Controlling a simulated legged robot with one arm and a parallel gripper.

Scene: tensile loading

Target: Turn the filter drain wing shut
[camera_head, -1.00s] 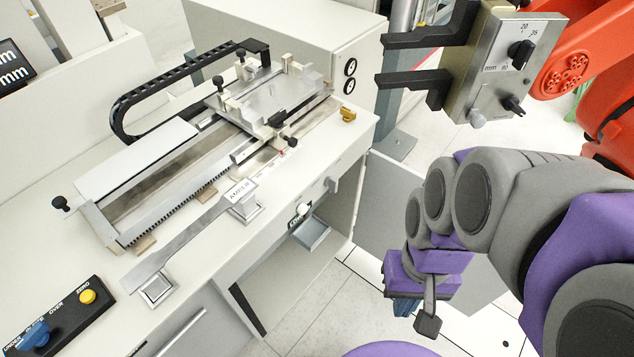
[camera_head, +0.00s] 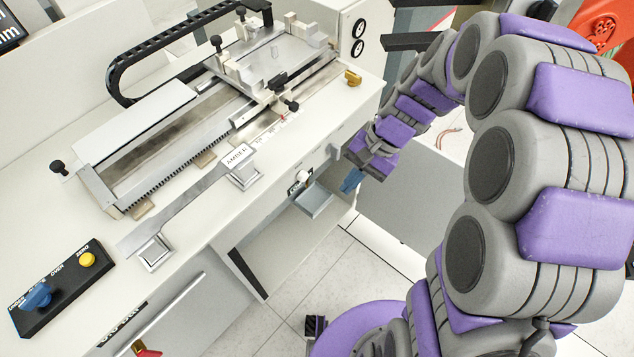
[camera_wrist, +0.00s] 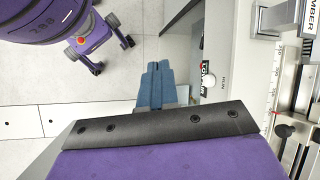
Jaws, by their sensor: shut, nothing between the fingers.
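My gripper (camera_head: 350,181) is at the right front of the machine bench, its blue fingers pointing down and left. In the wrist view, the blue fingers (camera_wrist: 157,66) are together, with nothing seen between them. No part is readably marked as the filter drain wing. A small grey tab (camera_head: 333,150) sticks out from the bench front, left of and above my fingertips. A white knob (camera_head: 303,177) with a dark label plate is further left; it also shows in the wrist view (camera_wrist: 208,81). A red handle (camera_head: 147,351) is cut off at the bottom edge. My gripper appears apart from all of these.
A metal tray (camera_head: 313,201) juts out below the white knob. On the bench stand a slide machine (camera_head: 180,150), a flat metal specimen (camera_head: 185,208) on supports, and a black panel (camera_head: 65,285) with blue and yellow knobs. Tiled floor (camera_head: 300,270) is open in front.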

